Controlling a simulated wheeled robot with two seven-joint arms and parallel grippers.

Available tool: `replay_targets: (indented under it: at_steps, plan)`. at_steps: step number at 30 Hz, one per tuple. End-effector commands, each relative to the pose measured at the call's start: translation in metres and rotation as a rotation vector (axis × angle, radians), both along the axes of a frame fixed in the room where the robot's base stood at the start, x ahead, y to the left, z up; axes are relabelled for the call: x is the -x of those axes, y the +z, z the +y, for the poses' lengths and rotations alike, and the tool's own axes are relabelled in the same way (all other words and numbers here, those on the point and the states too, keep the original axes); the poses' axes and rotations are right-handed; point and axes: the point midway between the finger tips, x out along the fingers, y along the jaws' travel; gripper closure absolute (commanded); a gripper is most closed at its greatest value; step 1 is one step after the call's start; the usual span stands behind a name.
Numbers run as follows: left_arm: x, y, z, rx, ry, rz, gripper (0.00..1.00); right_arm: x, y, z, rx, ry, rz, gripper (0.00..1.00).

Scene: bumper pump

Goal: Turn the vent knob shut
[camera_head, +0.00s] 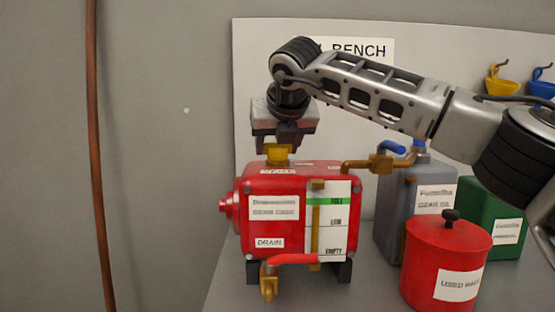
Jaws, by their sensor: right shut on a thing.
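The vent knob (278,154) is yellow and sits on top of the red gear case (300,237), above a small label that is hard to read. My right gripper (279,146) comes down from above and is shut on the knob, hiding its upper part. My left gripper is not in view.
A brass pipe fitting with a blue-handled valve (392,148) joins the gear case's right side near a grey gear oil container (387,208). A red lidded used rags can (446,262) and a green container (495,218) stand at the right.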

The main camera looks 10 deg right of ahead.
Motion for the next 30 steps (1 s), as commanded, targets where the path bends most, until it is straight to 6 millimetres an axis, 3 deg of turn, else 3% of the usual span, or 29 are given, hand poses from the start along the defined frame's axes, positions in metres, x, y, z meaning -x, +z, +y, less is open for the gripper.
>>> replay_targets:
  at_steps: [9,28,29,30]
  plan:
    - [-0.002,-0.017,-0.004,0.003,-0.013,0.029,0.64,0.000,0.000,0.000,0.001,-0.154,0.000,0.70]
    - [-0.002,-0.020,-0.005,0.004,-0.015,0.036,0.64,0.000,0.001,0.000,-0.001,-0.199,0.001,0.70]
    - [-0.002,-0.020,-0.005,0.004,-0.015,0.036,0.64,0.000,0.001,0.000,-0.001,-0.199,0.001,0.39]
    - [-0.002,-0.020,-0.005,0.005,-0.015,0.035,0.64,0.000,0.001,0.000,-0.001,-0.199,0.001,0.28]
